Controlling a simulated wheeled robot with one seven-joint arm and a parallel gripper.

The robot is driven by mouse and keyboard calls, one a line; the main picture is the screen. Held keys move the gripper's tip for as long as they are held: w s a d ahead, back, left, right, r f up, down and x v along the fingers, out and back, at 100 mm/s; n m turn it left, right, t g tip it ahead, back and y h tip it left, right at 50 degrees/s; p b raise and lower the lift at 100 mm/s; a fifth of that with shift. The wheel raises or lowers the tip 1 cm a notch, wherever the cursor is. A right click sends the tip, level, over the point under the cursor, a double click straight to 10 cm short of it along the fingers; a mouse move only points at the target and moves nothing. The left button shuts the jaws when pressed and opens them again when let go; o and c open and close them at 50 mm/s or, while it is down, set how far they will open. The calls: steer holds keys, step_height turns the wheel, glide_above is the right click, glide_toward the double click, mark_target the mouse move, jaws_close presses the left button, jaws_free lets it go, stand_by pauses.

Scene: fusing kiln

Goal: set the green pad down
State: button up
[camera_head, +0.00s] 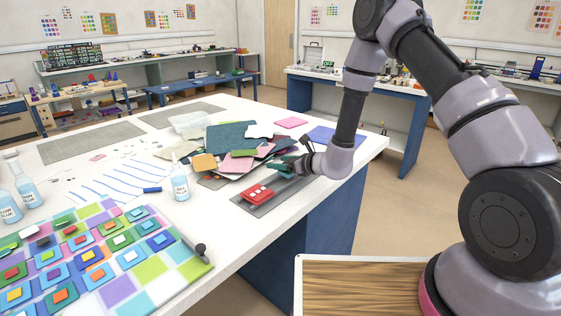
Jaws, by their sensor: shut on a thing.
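My gripper (289,168) is at the right side of the white table, low over the near edge of a pile of flat sheets. It is small in this view and partly hidden by my wrist. A dark green piece (284,160) shows at its jaws, and the gripper is shut on it; this looks like the green pad. I cannot tell whether the pad touches what is under it. A red block (257,193) with small light marks lies on a grey mat (270,204) just in front and left of the gripper.
The pile includes a dark teal sheet (228,135) and an orange piece (204,162). A clear bottle (180,184) stands left of the mat. A colourful tile board (140,284) fills the near left. A blue sheet (334,137) lies near the right edge.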

steer(key=shift+f, duration=0.5)
stand_by(0.3)
steer(key=o, duration=1.4)
steer(key=shift+d, duration=0.1)
